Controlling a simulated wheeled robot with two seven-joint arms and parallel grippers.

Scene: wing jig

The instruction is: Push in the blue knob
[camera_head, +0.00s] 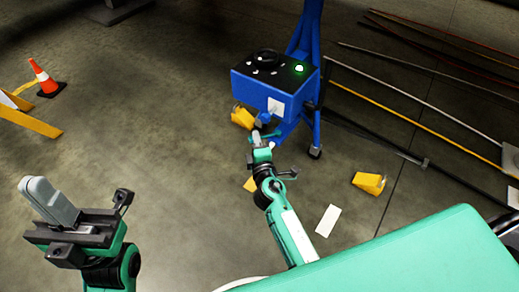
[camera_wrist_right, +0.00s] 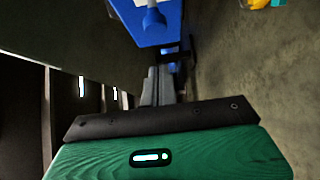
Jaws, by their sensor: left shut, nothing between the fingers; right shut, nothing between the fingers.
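The blue knob (camera_head: 265,118) sticks out from the front of a blue box (camera_head: 262,88) on a blue stand, just below a white label. It also shows at the top of the right wrist view (camera_wrist_right: 154,20). My right gripper (camera_head: 257,136) is shut and empty, just in front of and below the knob. In the right wrist view its grey fingers (camera_wrist_right: 163,85) point toward the box, with a small gap in the picture between tips and knob. I cannot tell the exact distance in depth. My left gripper (camera_head: 50,198) is shut and empty, raised at the lower left.
The box has a dark top panel with a green light (camera_head: 299,68). Yellow blocks lie on the floor, one right of my right arm (camera_head: 369,183) and one beside the box (camera_head: 242,117). Long rods (camera_head: 420,98) lie at right. A traffic cone (camera_head: 46,80) stands at left.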

